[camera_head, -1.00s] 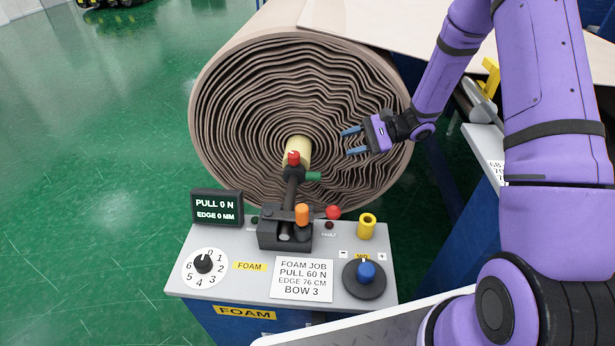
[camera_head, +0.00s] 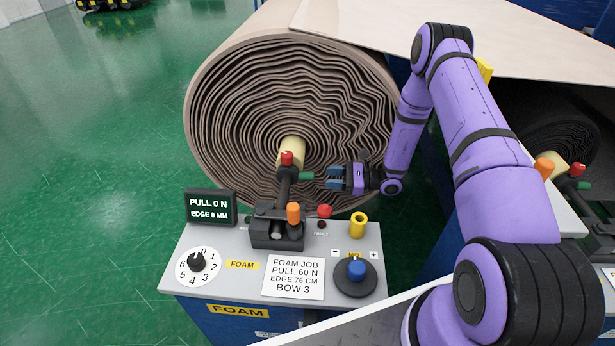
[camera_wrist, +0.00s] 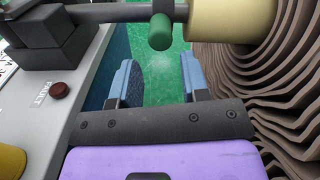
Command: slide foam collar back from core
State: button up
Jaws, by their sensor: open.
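The foam collar is a dark sleeve (camera_wrist: 128,12) with a green peg handle, in front of the roll's cream core (camera_head: 292,151). The green peg (camera_head: 306,176) points right in the head view and also shows at the top of the wrist view (camera_wrist: 161,31). A red knob (camera_head: 287,158) sits above the collar. My gripper (camera_head: 331,177) is open and empty, just right of the green peg. In the wrist view its two blue fingers (camera_wrist: 157,66) are apart, with the peg beyond the gap between them; no contact shows.
The brown wrapped roll (camera_head: 220,110) stands close behind my gripper. The display (camera_head: 211,208) reads PULL 0 N, EDGE 0 MM.

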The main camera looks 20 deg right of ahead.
aim_at(309, 176)
jog(key=x, duration=0.7)
jog(key=shift+w+a, duration=0.15)
jog(key=shift+a, duration=0.2)
